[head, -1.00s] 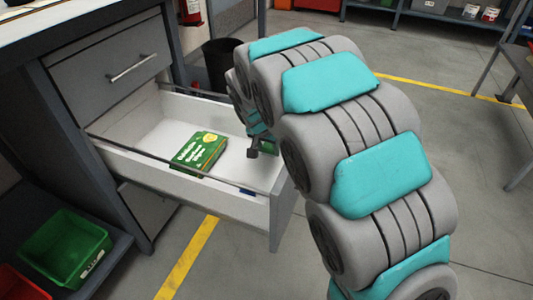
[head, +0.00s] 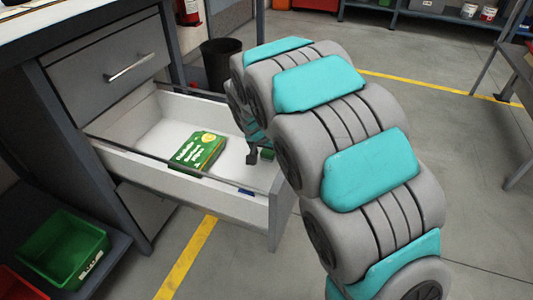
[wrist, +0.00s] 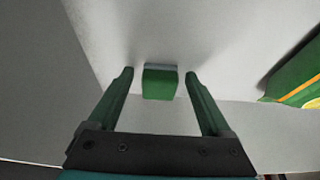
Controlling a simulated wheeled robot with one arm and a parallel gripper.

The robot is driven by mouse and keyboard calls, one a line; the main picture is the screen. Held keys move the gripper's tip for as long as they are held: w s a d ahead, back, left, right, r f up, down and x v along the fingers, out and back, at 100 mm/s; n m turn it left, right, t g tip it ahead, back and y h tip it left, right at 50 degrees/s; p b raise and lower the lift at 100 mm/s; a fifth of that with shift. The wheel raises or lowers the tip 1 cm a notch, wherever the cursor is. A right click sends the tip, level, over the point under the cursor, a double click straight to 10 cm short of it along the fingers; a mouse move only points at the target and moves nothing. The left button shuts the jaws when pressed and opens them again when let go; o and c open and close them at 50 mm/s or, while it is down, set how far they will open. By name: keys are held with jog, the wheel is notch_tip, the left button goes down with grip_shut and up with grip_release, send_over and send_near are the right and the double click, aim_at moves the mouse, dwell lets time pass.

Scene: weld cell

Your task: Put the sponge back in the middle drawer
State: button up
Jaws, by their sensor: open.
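The middle drawer (head: 150,178) is pulled out below a shut top drawer, with a white interior. My gripper (head: 253,157) is inside its far right part, mostly hidden by my arm in the head view. In the wrist view my gripper (wrist: 159,74) is open. A small green block with a grey layer, the sponge (wrist: 160,84), shows between the fingertips with a gap on each side. A bit of green, likely the sponge (head: 267,153), shows beside the finger in the head view. Whether it rests on the drawer floor is hard to tell.
A green and yellow box (head: 198,150) lies in the drawer left of my gripper; its edge shows at right in the wrist view (wrist: 295,82). A black bin (head: 221,62) stands behind.

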jog(key=v, duration=1.2)
jog(key=shift+r, duration=0.15)
dwell(0.9)
